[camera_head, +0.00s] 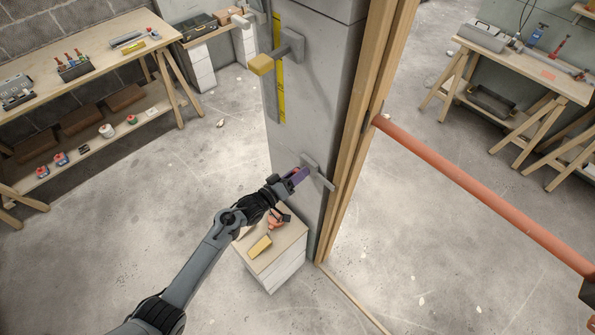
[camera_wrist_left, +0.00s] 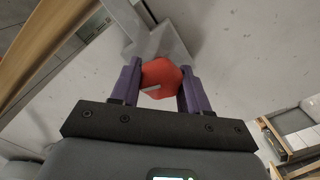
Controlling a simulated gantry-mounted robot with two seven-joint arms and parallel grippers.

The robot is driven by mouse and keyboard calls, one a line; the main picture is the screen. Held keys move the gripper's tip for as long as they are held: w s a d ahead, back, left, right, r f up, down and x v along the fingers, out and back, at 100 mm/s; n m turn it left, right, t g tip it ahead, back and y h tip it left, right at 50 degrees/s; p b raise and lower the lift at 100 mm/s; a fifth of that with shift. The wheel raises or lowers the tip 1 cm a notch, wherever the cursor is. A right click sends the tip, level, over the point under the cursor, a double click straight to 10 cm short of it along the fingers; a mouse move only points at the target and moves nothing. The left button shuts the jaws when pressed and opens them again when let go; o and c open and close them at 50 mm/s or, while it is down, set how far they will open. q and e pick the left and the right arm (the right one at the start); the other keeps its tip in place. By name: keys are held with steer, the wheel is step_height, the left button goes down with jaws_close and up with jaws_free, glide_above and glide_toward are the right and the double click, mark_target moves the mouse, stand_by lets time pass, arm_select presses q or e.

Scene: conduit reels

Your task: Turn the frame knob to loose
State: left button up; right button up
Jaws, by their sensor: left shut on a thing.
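The red knob (camera_wrist_left: 161,76), with a short white mark on its face, sits on a grey metal bracket (camera_wrist_left: 158,42) in the left wrist view. The purple fingers of my left gripper (camera_wrist_left: 160,88) are on either side of it, shut on the knob. In the head view my left gripper (camera_head: 297,176) reaches the lower grey bracket (camera_head: 320,178) on the tall grey column (camera_head: 315,100). The knob is hidden there behind the fingers. My right gripper is in neither view.
A yellow block (camera_head: 260,65) sits on the upper bracket beside a yellow scale (camera_head: 279,100). A low cabinet (camera_head: 273,270) stands under my left gripper. An orange pipe (camera_head: 480,195) runs out to the right from the wooden post (camera_head: 345,170). Workbenches stand at both sides.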

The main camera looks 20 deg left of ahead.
arm_select(q)
steer(key=n+p, duration=0.2)
steer(key=n, duration=0.4)
steer(key=shift+r, duration=0.1)
steer(key=n+p, duration=0.2)
steer(key=n, duration=0.3)
steer(key=shift+n, duration=0.3)
steer(key=shift+f, duration=0.2)
steer(key=o, duration=1)
steer(key=shift+o, duration=0.2)
steer(key=shift+s+a, duration=0.1)
steer(key=shift+s, duration=0.05)
